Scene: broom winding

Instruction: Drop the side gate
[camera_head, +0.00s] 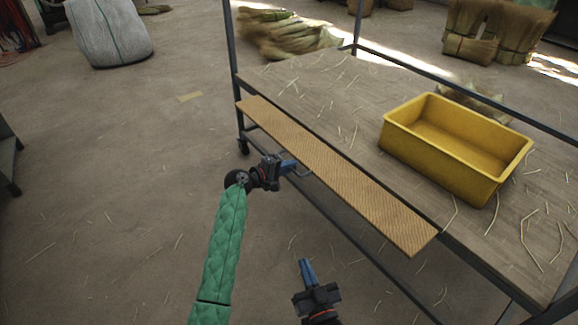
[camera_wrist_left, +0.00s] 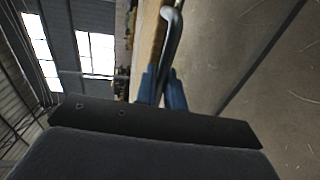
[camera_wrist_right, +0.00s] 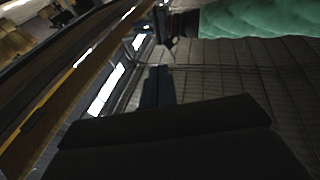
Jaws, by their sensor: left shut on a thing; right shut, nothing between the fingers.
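The side gate (camera_head: 340,180) is a long tan ribbed board along the near side of the cart. It stands out from the cart's edge with its broad face up, roughly level with the wooden deck. My left gripper (camera_head: 290,167) is at the gate's outer edge, near its middle, shut on a thin metal handle (camera_head: 303,170). In the left wrist view the grey handle bar (camera_wrist_left: 172,38) runs down between the blue fingers (camera_wrist_left: 161,90). My right gripper (camera_head: 306,272) is shut and empty, below and apart from the gate. Its blue fingers show in the right wrist view (camera_wrist_right: 157,88).
A yellow bin (camera_head: 455,150) stands on the cart's straw-strewn wooden deck (camera_head: 320,85). Dark metal posts and rails (camera_head: 231,60) frame the cart. Straw bundles (camera_head: 285,35) and a pale sack (camera_head: 108,32) lie beyond. The floor left of the cart is mostly clear.

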